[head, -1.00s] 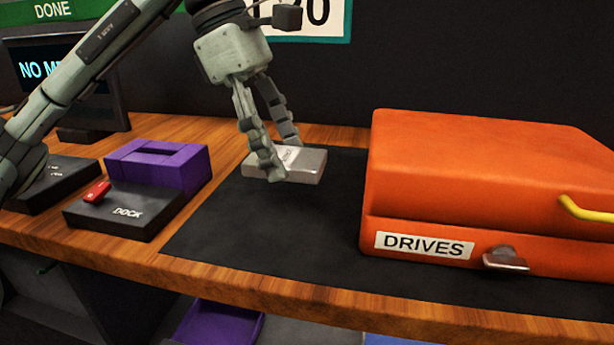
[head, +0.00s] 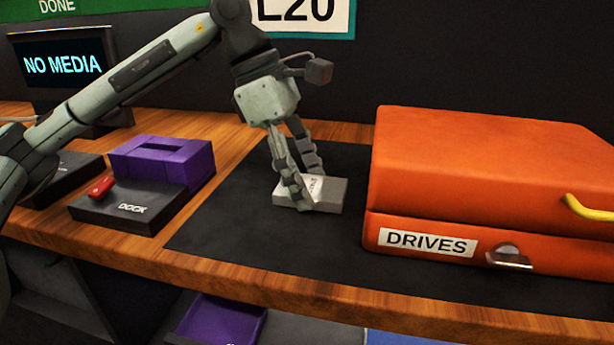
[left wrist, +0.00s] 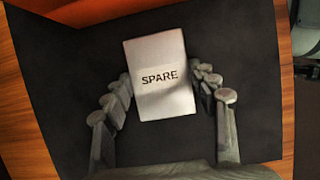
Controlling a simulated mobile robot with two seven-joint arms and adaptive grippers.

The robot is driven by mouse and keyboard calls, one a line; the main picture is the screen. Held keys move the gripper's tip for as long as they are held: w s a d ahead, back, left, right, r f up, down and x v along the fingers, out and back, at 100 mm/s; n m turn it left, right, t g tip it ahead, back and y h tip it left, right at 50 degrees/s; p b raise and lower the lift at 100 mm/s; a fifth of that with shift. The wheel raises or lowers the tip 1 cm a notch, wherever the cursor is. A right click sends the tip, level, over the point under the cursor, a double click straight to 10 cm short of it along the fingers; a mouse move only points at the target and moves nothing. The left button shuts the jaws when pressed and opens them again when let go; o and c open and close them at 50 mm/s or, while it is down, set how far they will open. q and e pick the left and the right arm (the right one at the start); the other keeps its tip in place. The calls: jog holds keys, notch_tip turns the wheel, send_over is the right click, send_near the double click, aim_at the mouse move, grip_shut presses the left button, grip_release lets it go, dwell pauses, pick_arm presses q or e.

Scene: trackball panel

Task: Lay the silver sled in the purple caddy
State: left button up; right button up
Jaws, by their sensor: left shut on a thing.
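The silver sled (head: 328,191) is a flat light-grey block over the black mat. The left wrist view shows its SPARE label (left wrist: 160,77). My left gripper (head: 301,203) is shut on it, with one finger on each side. I cannot tell whether the sled touches the mat. A purple slotted block (head: 190,165), which may be the caddy, sits at the back of the black DOCK unit (head: 125,210), left of the gripper. A purple tray (head: 222,318) also shows below the bench edge. My right gripper is not in view.
A large orange DRIVES case (head: 480,155) with a metal latch and yellow handle stands to the right. A red piece (head: 101,187) is on the dock. A NO MEDIA screen (head: 65,68) stands at the back left. Bare mat (head: 230,225) lies between dock and gripper.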

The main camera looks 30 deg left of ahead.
pick_arm(q)
jog(key=o, duration=1.3)
jog(key=shift+c, duration=0.2)
